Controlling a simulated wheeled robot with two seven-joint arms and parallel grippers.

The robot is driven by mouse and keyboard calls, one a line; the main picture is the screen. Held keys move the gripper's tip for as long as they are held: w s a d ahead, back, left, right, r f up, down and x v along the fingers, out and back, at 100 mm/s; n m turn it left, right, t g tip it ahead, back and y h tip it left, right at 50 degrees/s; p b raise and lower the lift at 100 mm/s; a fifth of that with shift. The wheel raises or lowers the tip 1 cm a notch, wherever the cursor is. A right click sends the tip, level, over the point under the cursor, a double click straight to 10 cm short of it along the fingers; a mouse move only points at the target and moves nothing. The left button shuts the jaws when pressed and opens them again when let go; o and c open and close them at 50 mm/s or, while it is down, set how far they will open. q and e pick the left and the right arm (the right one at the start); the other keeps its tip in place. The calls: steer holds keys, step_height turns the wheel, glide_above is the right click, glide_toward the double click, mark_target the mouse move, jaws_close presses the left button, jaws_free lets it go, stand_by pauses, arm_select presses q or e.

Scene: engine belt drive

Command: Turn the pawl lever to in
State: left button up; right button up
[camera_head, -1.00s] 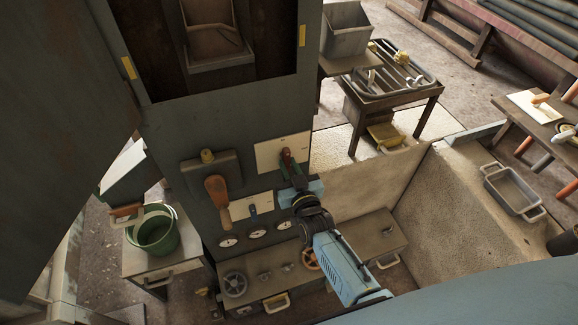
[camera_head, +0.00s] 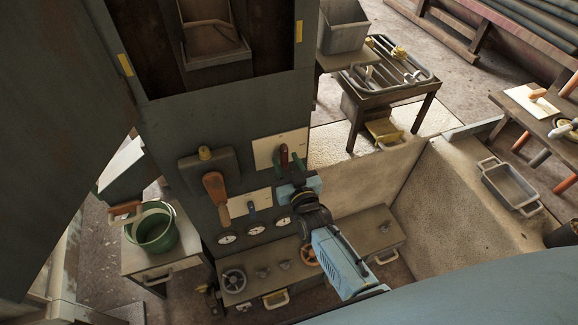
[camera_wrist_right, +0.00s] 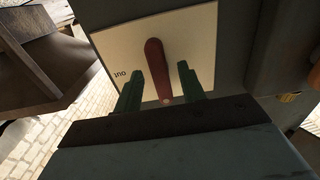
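The pawl lever (camera_head: 284,156) is a red handle on a white plate (camera_head: 265,150) on the grey machine front. In the right wrist view the lever (camera_wrist_right: 154,58) runs from its pivot near the plate's edge toward the plate's middle. The word OUT shows upside down on the plate (camera_wrist_right: 110,45) at the left; no IN mark is readable. My right gripper (camera_wrist_right: 160,78) has its two green fingers apart, one on each side of the lever, with gaps to it. In the head view the right gripper (camera_head: 291,168) is at the plate. My left gripper is out of view.
A bench with handwheels (camera_head: 234,281) stands under my right arm. A green bucket (camera_head: 156,232) stands at the left.

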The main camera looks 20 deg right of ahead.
steer(key=s+p, duration=0.1)
steer(key=s, duration=1.2)
steer(key=shift+s+d, duration=0.2)
steer(key=s+d+f+n+g+y+b, duration=0.1)
steer(key=s+f+g, duration=0.55)
steer(key=f, duration=0.65)
steer(key=s+f+n+g, duration=0.1)
steer(key=s+f+g, duration=0.2)
steer(key=s+f, duration=0.8)
steer(key=s+d+f+g, duration=0.3)
steer(key=s+f, duration=0.3)
steer(key=s, duration=0.3)
steer(key=s+d+f+g+h, duration=0.1)
steer(key=s+d+f+g, duration=0.3)
steer(key=s, duration=0.5)
steer(key=shift+s+d+f+h+b, duration=0.35)
steer(key=shift+d+f+b, duration=0.1)
steer(key=shift+f, duration=0.5)
steer(key=shift+a+g, duration=0.1)
steer(key=shift+g, duration=0.15)
steer(key=shift+c, duration=0.4)
